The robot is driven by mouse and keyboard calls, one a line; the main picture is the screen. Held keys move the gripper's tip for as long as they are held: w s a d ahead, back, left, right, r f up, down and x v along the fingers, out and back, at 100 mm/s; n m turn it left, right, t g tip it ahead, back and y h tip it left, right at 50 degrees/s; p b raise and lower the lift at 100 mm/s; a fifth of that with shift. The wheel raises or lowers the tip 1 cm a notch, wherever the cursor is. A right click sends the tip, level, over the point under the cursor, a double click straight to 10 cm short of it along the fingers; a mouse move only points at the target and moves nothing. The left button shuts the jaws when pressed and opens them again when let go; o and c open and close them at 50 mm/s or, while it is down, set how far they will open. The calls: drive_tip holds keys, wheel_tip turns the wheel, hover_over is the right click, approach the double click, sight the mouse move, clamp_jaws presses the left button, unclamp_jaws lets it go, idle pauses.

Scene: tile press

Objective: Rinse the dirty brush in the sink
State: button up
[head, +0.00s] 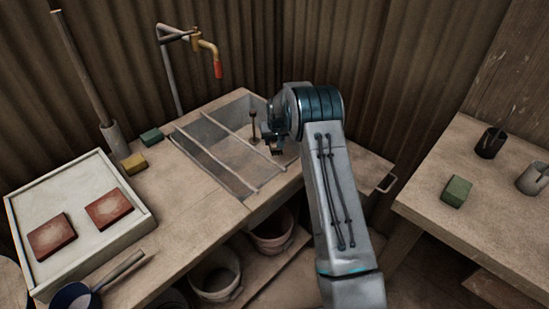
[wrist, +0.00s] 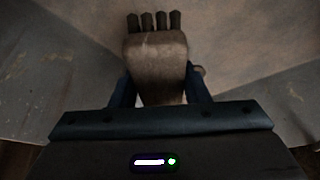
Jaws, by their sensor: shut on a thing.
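The sink (head: 215,160) is a grey basin set in the wooden bench, with two thin bars across its top. My gripper (head: 277,146) is above the sink's right part in the head view. In the wrist view my gripper (wrist: 158,88) is shut on the brush (wrist: 155,62), a brownish block with several dark bristle tufts at its far end. The sink's grey walls and brown floor lie behind it. In the head view the brush is not clearly visible.
A dark upright rod with a knob (head: 253,118) stands in the sink beside my gripper. A white tray (head: 97,250) holds two red tiles. Buckets (head: 215,290) stand below.

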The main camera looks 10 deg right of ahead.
wheel_tip(320, 180, up, 13)
drive_tip(key=p, duration=0.5)
idle(0.7)
drive_tip(key=shift+p, duration=0.3)
idle(1.7)
wheel_tip(320, 180, up, 4)
drive_tip(key=shift+f+p, duration=0.1)
drive_tip(key=shift+p, duration=0.85)
